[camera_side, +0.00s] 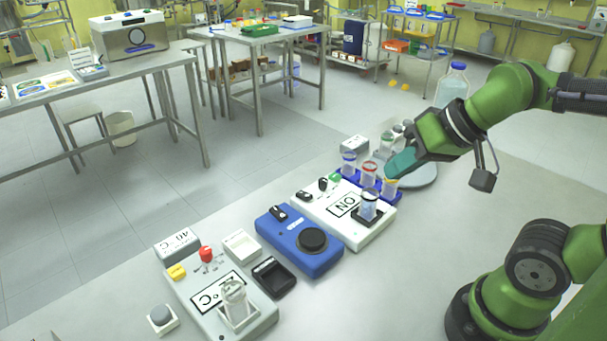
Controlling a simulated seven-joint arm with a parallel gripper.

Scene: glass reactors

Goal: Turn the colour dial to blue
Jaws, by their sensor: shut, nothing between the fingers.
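My gripper (394,170) is shut and empty, with its teal fingers pointing down-left beside glassware at the right of the bench. No dial with readable colour marks shows, so I cannot tell which part is the colour dial. A blue box (275,243) in the middle of the bench carries a large round black part (312,240) and a small black knob (279,212).
Vials with blue (349,157), red (370,168) and yellow rings stand by my gripper. A glass vessel (368,207) stands on the white device. A blue-capped bottle (453,85) stands behind my arm. A grey device (205,310) with a glass vessel stands front left.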

